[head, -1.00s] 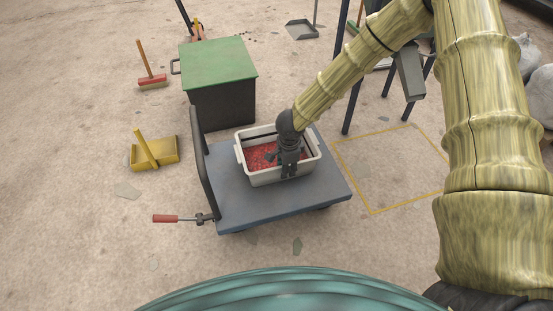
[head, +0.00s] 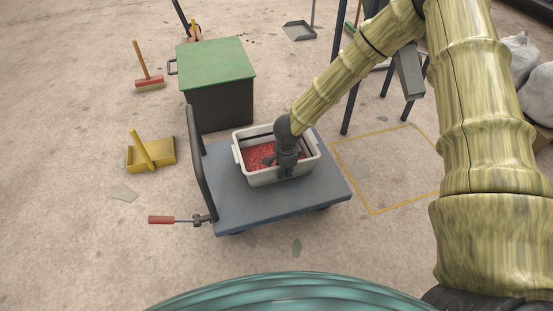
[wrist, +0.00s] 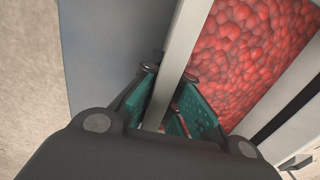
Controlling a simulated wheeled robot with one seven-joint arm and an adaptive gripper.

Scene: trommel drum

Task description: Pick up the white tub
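The white tub (head: 270,178) is filled with red round pieces (head: 258,153) and stands upright on a blue-grey cart (head: 272,203). My gripper (head: 285,171) is at the tub's near wall, pointing down. In the wrist view, the tub's white wall (wrist: 181,52) passes between the two teal-padded fingers of my gripper (wrist: 170,95). One finger is on the outside over the cart deck, the other inside over the red pieces. The fingers look parted, with a small gap to the wall. My gripper hides part of the near wall and contents.
A dark bin with a green lid (head: 216,62) stands behind the cart. The cart's upright handle (head: 197,165) is left of the tub. A yellow dustpan (head: 152,153) and a red brush (head: 149,81) are on the floor at left. A yellow-outlined floor area (head: 388,170) at right is clear.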

